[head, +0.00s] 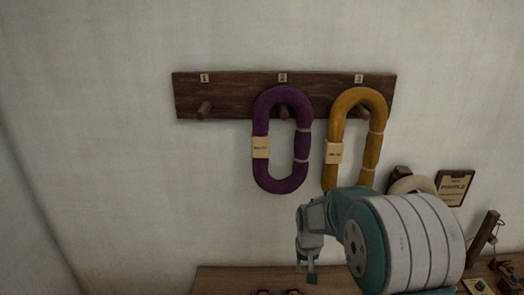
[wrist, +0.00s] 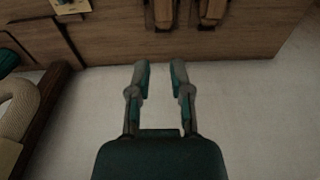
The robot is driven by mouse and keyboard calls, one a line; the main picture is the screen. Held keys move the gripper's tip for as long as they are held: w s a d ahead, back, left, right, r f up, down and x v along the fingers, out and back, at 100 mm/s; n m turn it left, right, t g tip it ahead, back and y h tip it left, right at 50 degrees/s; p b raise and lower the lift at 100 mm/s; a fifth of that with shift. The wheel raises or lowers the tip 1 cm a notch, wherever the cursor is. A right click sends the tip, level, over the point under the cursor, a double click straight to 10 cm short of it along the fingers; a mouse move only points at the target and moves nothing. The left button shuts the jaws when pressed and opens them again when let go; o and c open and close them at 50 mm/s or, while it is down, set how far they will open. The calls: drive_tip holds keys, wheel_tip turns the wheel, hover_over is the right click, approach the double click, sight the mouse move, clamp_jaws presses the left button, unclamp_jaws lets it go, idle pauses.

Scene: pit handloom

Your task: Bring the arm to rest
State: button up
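My gripper (head: 306,268) hangs below the pegboard, in front of the wall and just above the wooden table. In the wrist view my gripper (wrist: 160,76) has its two fingers apart with nothing between them. The purple skein (head: 262,178) hangs on peg 2 and the yellow skein (head: 375,150) hangs on peg 3 of the dark pegboard (head: 230,88). Peg 1 (head: 204,108) is bare. My arm covers the lower part of the yellow skein's surroundings and touches neither skein as far as I can see.
The wooden table (head: 225,280) runs along the bottom. A cream coil (head: 412,185), a framed sign (head: 454,188) and a wooden upright (head: 482,238) stand at the right. In the wrist view, a cream coil (wrist: 18,110) lies at the left. The wall left of the pegboard is clear.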

drive_tip(key=s+d+r+t, duration=0.2)
drive_tip(key=s+r, duration=1)
drive_tip(key=r, duration=0.4)
drive_tip(key=s+d+r+t, duration=0.1)
drive_tip(key=s+r+t, duration=0.1)
drive_tip(key=s, duration=1.3)
drive_tip(key=shift+r+t, duration=0.3)
drive_tip(key=shift+r, duration=0.55)
